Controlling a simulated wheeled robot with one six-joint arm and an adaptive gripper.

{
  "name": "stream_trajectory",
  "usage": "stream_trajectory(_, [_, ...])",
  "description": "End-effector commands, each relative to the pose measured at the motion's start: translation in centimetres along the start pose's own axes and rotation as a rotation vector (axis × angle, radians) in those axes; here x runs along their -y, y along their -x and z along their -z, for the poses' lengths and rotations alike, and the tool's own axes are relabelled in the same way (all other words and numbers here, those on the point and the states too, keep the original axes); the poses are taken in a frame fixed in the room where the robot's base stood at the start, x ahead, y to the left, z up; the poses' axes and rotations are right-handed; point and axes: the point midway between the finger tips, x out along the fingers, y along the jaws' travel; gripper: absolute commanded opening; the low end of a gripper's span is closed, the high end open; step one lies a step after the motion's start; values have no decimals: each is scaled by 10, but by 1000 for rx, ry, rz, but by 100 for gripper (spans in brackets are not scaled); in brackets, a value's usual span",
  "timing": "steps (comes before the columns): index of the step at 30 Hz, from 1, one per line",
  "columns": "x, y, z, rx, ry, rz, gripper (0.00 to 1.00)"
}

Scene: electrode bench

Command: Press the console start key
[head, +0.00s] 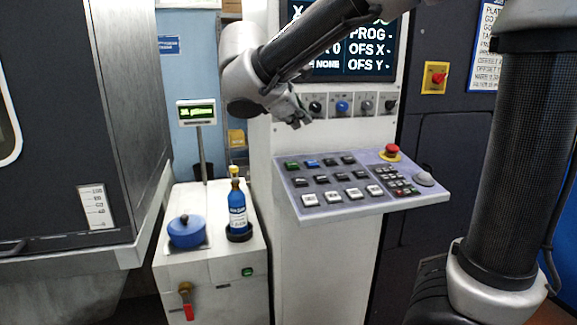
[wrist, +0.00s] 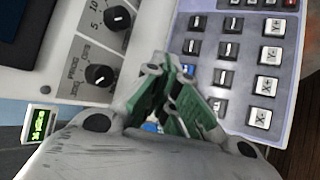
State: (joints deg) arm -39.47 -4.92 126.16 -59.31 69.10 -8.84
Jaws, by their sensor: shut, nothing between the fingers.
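The console keypad (head: 345,205) is a sloped grey-lilac panel with rows of keys, also at the upper right in the wrist view (wrist: 238,52). Its far-left key is green (head: 292,165), with a blue key (head: 312,163) beside it. I cannot read which key is the start key. My gripper (head: 297,121) is shut and empty, above the panel's far-left edge and apart from it. In the wrist view its green-padded fingers (wrist: 173,100) cover part of the panel; a small blue patch (wrist: 152,127) shows between them, and the green key cannot be made out.
A row of knobs, one a blue knob (head: 342,106), sits behind the panel under the screen (head: 350,62). A red stop button (head: 390,151) stands at the panel's far right. A bottle (head: 237,208) and a blue pot (head: 186,232) stand on the left cabinet.

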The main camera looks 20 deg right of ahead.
Motion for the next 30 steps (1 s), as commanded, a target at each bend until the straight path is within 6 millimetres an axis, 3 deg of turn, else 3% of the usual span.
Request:
stream_trajectory(8, [5,-6,4,0,1,2,0])
stream_trajectory(21, [35,-47,34,1,1,4,0])
stream_trajectory(30, [45,-61,44,-1,0,2,0])
